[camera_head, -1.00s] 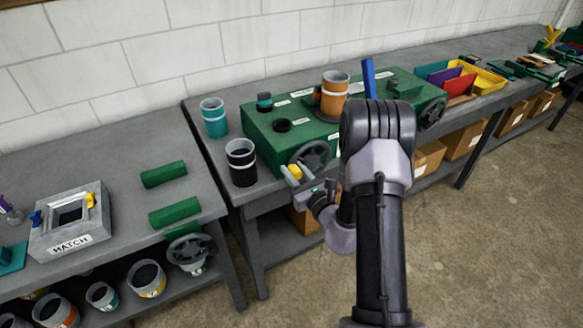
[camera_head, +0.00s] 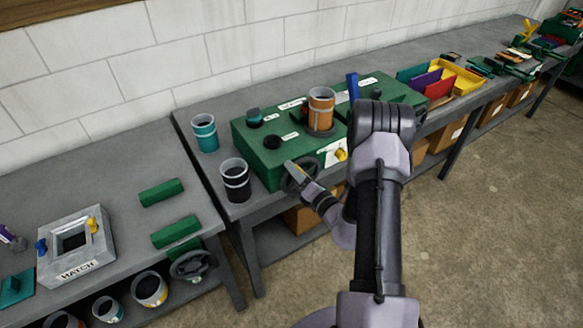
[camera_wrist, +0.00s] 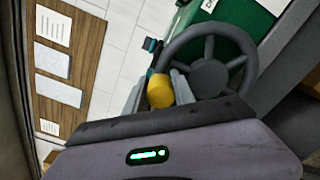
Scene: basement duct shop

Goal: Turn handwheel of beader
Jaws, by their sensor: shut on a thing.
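The green beader (camera_head: 255,150) stands on the grey bench. Its dark grey handwheel (camera_wrist: 208,66) is on the front face, with its rim and spokes clear in the wrist view. It also shows in the head view (camera_head: 287,184), partly covered by my gripper. My gripper (camera_wrist: 159,88) is shut on the handwheel's yellow knob (camera_wrist: 160,92), one finger on each side of it. In the head view my gripper (camera_head: 297,171) lies across the upper part of the wheel, and little of the knob shows.
A black cup (camera_head: 235,182) and a teal cup (camera_head: 205,135) stand left of the beader. An orange cup (camera_head: 321,108) stands on top. A yellow part (camera_head: 340,154) with a white plate is on the front, right of the wheel. Open floor (camera_head: 480,240) lies in front.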

